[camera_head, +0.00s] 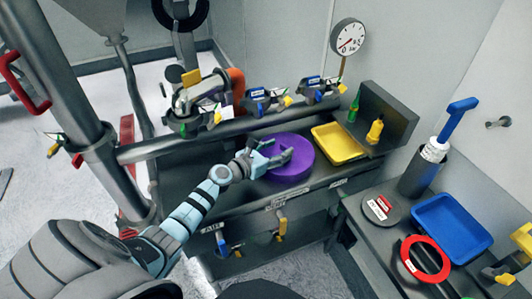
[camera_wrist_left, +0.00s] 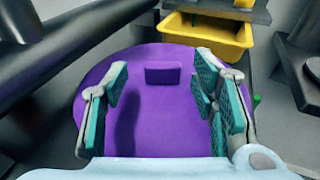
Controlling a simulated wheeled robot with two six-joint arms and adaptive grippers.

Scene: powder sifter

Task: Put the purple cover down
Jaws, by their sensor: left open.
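The purple cover (camera_head: 297,157) is a round disc lying on the dark bench, left of the yellow tray. In the left wrist view the purple cover (camera_wrist_left: 150,128) fills the middle, with a small raised purple handle (camera_wrist_left: 163,73) on top. My left gripper (camera_head: 277,157) is open over the cover. In the left wrist view my left gripper (camera_wrist_left: 160,85) has its fingers spread either side of the handle, with clear gaps, and holds nothing. Whether the fingertips touch the cover cannot be told. My right gripper is not in view.
The yellow tray (camera_head: 338,152) stands right of the cover. A grey pipe (camera_head: 245,125) with several valves runs behind. A yellow bottle (camera_head: 375,131) and a green bottle (camera_head: 353,107) stand at the back. A blue tray (camera_head: 449,219) and red ring (camera_head: 409,264) occupy the right table.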

